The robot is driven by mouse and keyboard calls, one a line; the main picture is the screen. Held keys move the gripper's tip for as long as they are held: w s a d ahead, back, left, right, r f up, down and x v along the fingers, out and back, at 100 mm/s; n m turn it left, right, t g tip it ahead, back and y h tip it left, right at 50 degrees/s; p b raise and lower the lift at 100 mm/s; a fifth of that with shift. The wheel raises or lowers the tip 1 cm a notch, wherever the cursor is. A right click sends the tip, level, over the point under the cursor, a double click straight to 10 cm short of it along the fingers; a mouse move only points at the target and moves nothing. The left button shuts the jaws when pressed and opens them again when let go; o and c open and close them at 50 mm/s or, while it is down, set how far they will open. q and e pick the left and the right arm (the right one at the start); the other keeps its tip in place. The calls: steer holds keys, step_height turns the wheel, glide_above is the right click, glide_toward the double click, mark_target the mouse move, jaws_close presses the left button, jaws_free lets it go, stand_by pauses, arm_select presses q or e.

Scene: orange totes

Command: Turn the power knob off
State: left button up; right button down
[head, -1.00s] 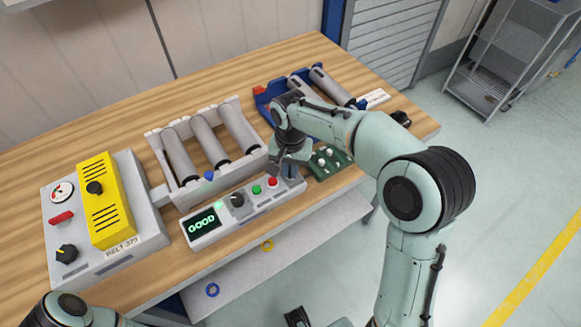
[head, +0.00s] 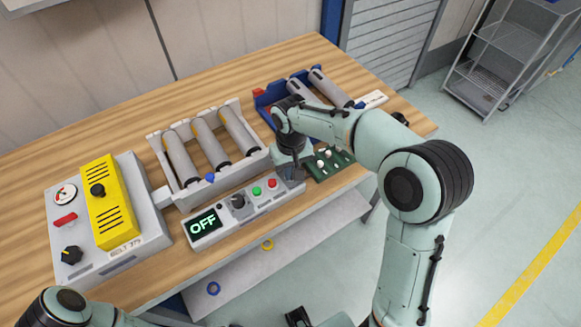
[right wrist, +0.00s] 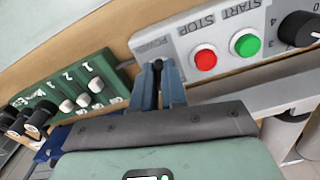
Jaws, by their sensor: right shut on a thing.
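The control panel (head: 262,205) is a grey box at the table's front edge. Its display (head: 203,224) reads OFF. My right gripper (head: 292,172) is at the panel's right end. In the right wrist view my right gripper (right wrist: 158,75) is shut at the power label (right wrist: 152,46), its two fingers around the power knob, which they mostly hide. The red stop button (right wrist: 204,60) and green start button (right wrist: 246,45) sit beside it. A black dial (right wrist: 298,28) is further along.
A roller rack (head: 208,148) stands behind the panel, and a blue rack (head: 262,100) is behind my right arm. A green switch board (head: 330,163) lies just right of the gripper. A grey box with a yellow cover (head: 110,200) is on the left.

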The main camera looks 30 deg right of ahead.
steer(key=n+p, duration=0.1)
steer(key=n, duration=0.4)
steer(key=shift+d+r+n, duration=0.1)
steer(key=shift+n, duration=0.2)
arm_select(q)
steer(key=w+r, duration=0.1)
steer(key=w+r+p, duration=0.1)
steer(key=r, duration=0.1)
steer(key=shift+r, duration=0.1)
arm_select(e)
steer(key=n, duration=0.5)
steer(key=shift+w+d+n, duration=0.1)
steer(key=shift+n, duration=0.2)
steer(key=c, duration=1.2)
jaws_free()
arm_select(q)
steer(key=shift+w+r+p, duration=0.85)
steer(key=shift+r+p, duration=0.2)
steer(key=shift+r, duration=0.05)
arm_select(e)
step_height(320, 180, up, 13)
steer(key=shift+r, duration=0.15)
